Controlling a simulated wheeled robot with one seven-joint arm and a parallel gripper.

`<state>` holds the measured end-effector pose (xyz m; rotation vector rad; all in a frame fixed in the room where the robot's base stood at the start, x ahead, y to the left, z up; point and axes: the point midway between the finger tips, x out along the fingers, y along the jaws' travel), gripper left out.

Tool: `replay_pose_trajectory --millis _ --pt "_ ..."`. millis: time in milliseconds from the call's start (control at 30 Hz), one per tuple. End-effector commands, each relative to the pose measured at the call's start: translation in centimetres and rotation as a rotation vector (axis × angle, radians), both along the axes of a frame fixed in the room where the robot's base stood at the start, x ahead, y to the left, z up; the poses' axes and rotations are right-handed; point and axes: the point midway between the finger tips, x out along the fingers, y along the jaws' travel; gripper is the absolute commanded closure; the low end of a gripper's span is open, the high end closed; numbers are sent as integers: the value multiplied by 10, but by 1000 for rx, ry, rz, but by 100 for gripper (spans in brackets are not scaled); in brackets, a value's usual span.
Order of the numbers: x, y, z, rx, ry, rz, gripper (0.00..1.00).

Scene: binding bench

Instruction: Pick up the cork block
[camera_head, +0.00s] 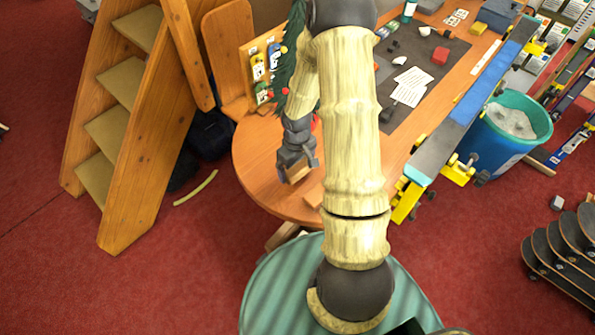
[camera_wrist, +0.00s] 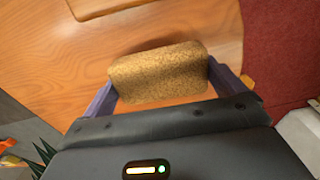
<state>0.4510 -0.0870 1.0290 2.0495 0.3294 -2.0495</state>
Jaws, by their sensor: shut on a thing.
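The cork block (camera_wrist: 160,73) is a speckled brown, rounded block. In the wrist view it lies between the two purple fingers of my gripper (camera_wrist: 170,88), which is shut on its two ends. In the head view my gripper (camera_head: 298,170) is over the near left part of the wooden table (camera_head: 262,150), with the brown cork block (camera_head: 297,174) at its fingertips. I cannot tell whether the block touches the table.
A wooden piece (camera_head: 315,196) lies on the table near my gripper. Behind are a dark mat (camera_head: 430,88) with papers and a red block (camera_head: 440,55). Skateboards (camera_head: 470,100) and a teal bucket (camera_head: 512,122) stand right; a wooden stair (camera_head: 135,120) stands left.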

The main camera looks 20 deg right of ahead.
Motion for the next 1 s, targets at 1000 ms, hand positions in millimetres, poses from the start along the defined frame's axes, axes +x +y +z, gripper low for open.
replay_pose_trajectory --millis 1000 --pt "0 0 55 0 0 1 21"
